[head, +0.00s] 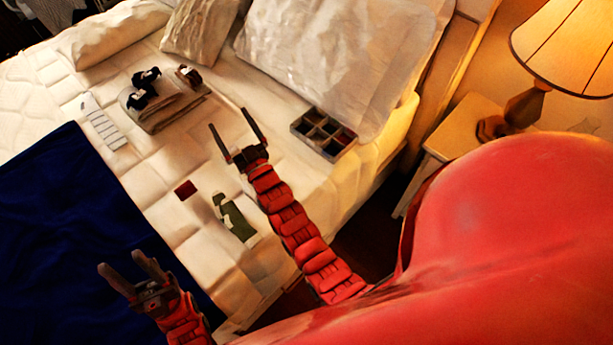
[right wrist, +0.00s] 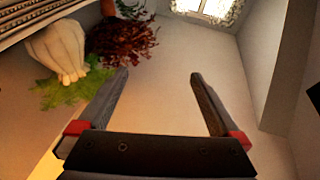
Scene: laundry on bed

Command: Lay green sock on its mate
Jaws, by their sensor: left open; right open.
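A dark green sock (head: 237,219) lies flat on the bed in the head view, over a paler patch. A small dark piece touches its upper left end. I cannot tell whether one green sock or two lie there. My right gripper (head: 229,119) is open and empty, beyond the sock toward the pillows. It also shows open in the right wrist view (right wrist: 160,90), with nothing between its fingers. My left gripper (head: 120,261) is open and empty, over the dark blue blanket, to the lower left of the sock.
A compartment box (head: 347,150) stands near the bed's right edge. A folded grey stack (head: 165,117) carries dark bundles. A striped pale item (head: 103,124) and a small red square (head: 185,190) lie on the quilt (head: 190,155). A lamp (head: 570,45) stands on a nightstand (head: 455,130).

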